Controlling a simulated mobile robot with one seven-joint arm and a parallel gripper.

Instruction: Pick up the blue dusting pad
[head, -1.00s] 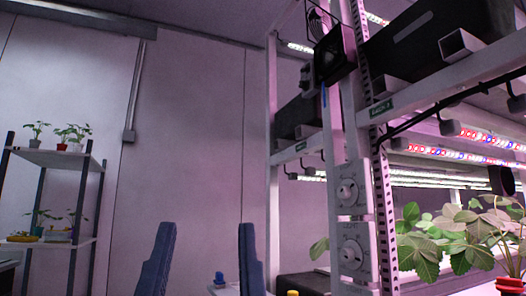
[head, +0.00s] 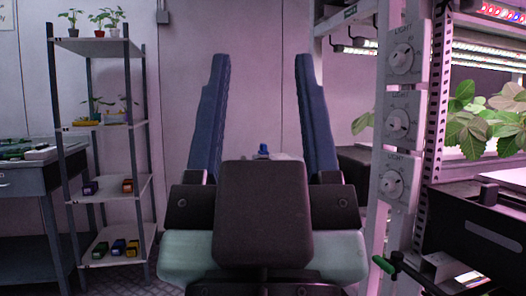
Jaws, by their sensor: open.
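My gripper (head: 262,60) stands upright in the middle of the head view, its two long blue fingers wide apart with nothing between them. A small blue object (head: 263,150) shows beyond it, low between the fingers, on a pale surface partly hidden by my gripper's dark body. It may be the blue dusting pad, but it is too small to be sure. My gripper is apart from it. Small dark-and-coloured blocks, one with blue and yellow (head: 118,247), lie on the bottom of the left shelf.
A grey shelf unit (head: 100,128) with potted plants stands at the left, beside a dark desk (head: 22,188). At the right is a lit rack with light dials (head: 401,58), leafy plants (head: 470,125), a black box (head: 485,235) and a green-handled valve (head: 383,264).

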